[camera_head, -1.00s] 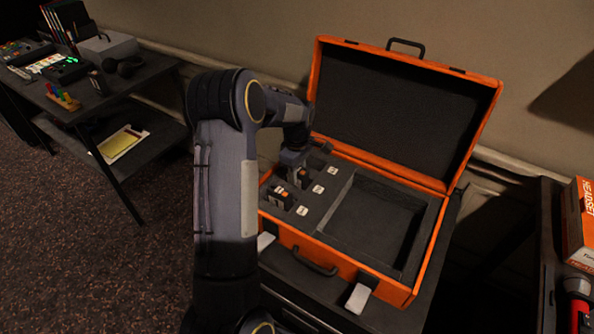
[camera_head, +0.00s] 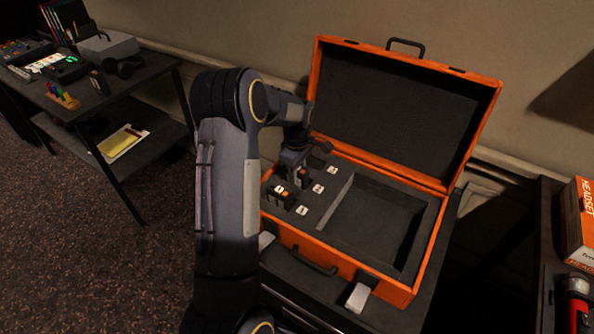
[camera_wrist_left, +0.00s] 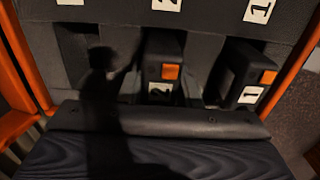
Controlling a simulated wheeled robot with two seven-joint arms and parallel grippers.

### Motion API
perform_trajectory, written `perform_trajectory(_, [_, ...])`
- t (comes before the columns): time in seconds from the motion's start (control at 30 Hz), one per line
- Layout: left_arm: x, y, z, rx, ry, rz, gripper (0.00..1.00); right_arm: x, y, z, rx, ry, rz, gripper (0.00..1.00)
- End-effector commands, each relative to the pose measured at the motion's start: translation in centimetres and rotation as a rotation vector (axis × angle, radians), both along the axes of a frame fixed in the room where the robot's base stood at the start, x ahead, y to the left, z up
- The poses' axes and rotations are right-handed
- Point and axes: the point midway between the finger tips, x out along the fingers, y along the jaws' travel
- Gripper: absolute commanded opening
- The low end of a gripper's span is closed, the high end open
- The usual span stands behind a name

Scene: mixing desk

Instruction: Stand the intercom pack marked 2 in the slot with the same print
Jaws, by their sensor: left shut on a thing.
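The intercom pack marked 2 (camera_head: 303,178) is black with an orange square and a white 2 label. It stands at the middle slot of the foam, in line with the printed 2 (camera_head: 318,189); how deep it sits is hard to tell. In the left wrist view the pack (camera_wrist_left: 161,62) is below the slot print 2 (camera_wrist_left: 166,5). My left gripper (camera_head: 296,160) is over it and shut on it; the fingertips are mostly hidden. My right gripper is not in view.
The foam lies in an open orange case (camera_head: 372,265). The pack marked 1 (camera_head: 281,196) stands in the slot beside it, near print 1 (camera_head: 302,210). The slot by print 3 (camera_head: 332,170) looks empty. A large empty recess (camera_head: 375,225) lies to the right.

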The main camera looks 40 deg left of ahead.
Motion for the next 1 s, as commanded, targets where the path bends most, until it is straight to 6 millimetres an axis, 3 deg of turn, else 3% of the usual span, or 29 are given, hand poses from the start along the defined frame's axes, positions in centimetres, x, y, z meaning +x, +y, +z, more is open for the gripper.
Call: perform_trajectory(1.0, [0.0,0.02,-0.78,0.0,0.0,0.0,0.0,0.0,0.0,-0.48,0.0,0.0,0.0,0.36])
